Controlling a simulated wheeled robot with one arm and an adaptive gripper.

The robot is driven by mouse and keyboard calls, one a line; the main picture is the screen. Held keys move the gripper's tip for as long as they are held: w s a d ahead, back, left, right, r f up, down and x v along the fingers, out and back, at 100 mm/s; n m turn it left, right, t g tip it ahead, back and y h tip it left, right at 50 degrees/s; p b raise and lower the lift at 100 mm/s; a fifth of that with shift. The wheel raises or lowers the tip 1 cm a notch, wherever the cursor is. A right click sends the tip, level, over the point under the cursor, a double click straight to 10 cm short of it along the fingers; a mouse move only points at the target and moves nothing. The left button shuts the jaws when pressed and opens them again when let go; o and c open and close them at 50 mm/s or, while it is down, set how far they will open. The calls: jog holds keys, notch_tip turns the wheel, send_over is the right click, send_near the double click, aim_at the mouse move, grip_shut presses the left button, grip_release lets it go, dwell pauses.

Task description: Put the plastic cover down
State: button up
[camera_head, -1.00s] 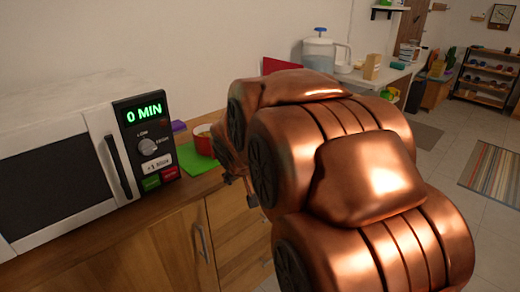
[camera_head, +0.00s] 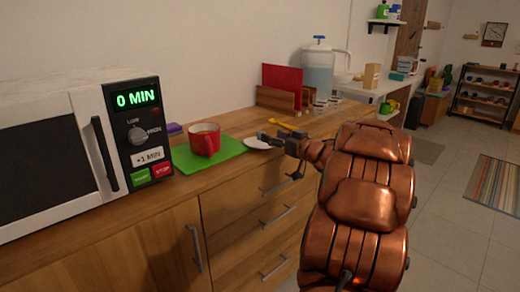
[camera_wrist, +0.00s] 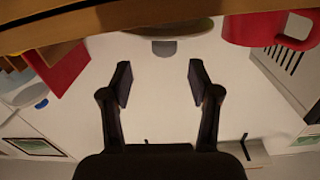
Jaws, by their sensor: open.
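A small white round disc, which looks like the plastic cover (camera_head: 256,143), lies flat on the wooden counter at the right edge of the green mat. My gripper (camera_head: 268,138) is just to its right, low over the counter, with its dark fingers towards it. In the wrist view my gripper (camera_wrist: 160,78) has its fingers wide apart with nothing between them. A pale round shape with a grey knob (camera_wrist: 164,47) shows past the fingertips, near the counter edge. It looks like the cover, apart from the fingers.
A red mug (camera_head: 205,139) stands on the green mat (camera_head: 215,158), left of the cover. A white microwave (camera_head: 70,150) stands further left. Behind my gripper are a yellow utensil (camera_head: 292,127), a red board (camera_head: 283,82) and a clear jug (camera_head: 319,70).

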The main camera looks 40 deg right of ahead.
aim_at(260, 132)
jog(key=shift+y, duration=0.5)
jog(key=w, duration=0.1)
jog(key=w+b, duration=0.1)
jog(key=w, duration=0.1)
jog(key=w+b, duration=0.1)
jog(key=w, duration=0.1)
jog(key=shift+w+a+f, duration=0.2)
jog(key=shift+f, duration=0.05)
jog(key=shift+w+r+b, duration=0.15)
jog(key=shift+w+b, duration=0.15)
jog(key=shift+w, duration=0.3)
grip_shut()
